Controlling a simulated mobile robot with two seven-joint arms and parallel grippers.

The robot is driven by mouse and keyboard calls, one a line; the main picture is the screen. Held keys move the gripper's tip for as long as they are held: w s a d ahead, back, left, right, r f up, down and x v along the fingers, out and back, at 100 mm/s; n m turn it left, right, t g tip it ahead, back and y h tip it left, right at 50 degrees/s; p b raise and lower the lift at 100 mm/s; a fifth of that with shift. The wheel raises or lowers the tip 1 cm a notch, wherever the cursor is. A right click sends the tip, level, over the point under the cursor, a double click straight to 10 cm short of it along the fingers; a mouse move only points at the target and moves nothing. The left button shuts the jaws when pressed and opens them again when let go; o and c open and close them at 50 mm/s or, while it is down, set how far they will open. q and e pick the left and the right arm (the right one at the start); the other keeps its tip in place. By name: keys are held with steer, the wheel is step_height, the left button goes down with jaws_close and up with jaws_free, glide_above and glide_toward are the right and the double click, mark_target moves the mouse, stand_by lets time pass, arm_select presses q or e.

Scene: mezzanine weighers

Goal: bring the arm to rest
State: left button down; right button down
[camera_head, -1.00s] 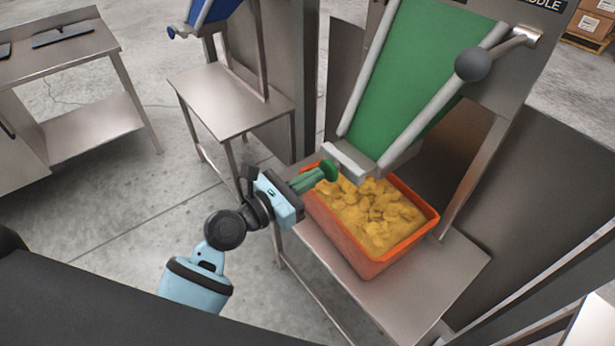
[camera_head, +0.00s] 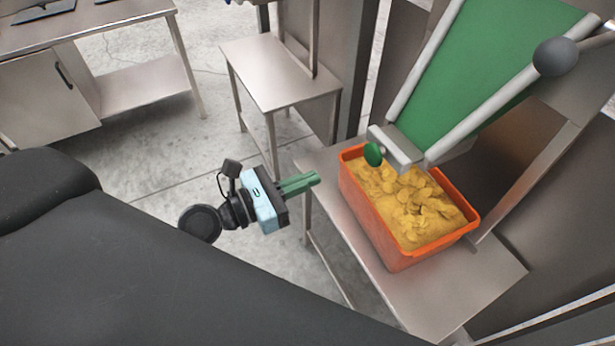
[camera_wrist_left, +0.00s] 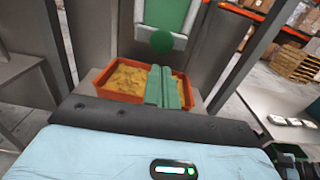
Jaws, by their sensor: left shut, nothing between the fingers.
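My left gripper (camera_head: 300,184) is shut and empty, its green fingers together. In the head view it hangs in the air to the left of the orange crate (camera_head: 386,243), apart from it. In the left wrist view the shut fingers (camera_wrist_left: 162,88) point toward the crate (camera_wrist_left: 124,97). My right gripper shows in neither view.
The crate is full of yellow chips (camera_head: 415,205) and stands on a steel table (camera_head: 455,288) below a green chute (camera_head: 490,65). A round green knob (camera_head: 373,154) sits at the chute's lower end. A smaller steel table (camera_head: 280,75) stands behind. Open floor lies left of the gripper.

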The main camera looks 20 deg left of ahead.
arm_select(q)
steer(key=s+a+f+m+g+y, duration=0.1)
steer(key=s+f+m+y, duration=0.25)
steer(key=f+m, duration=0.45)
steer(key=s+a+f+m+g+y, duration=0.1)
steer(key=s+f+m+g+y, duration=0.1)
steer(key=s+f+m, duration=0.55)
steer(key=s+a+f+m+g+y+p, duration=0.1)
steer(key=s+f+m+g+y, duration=0.1)
steer(key=s+f+m, duration=1)
steer(key=m+y, duration=0.1)
steer(key=m, duration=0.2)
steer(key=shift+a+f, duration=0.15)
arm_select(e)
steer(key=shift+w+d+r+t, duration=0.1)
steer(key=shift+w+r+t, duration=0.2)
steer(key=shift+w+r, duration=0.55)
arm_select(q)
steer(key=shift+y, duration=0.25)
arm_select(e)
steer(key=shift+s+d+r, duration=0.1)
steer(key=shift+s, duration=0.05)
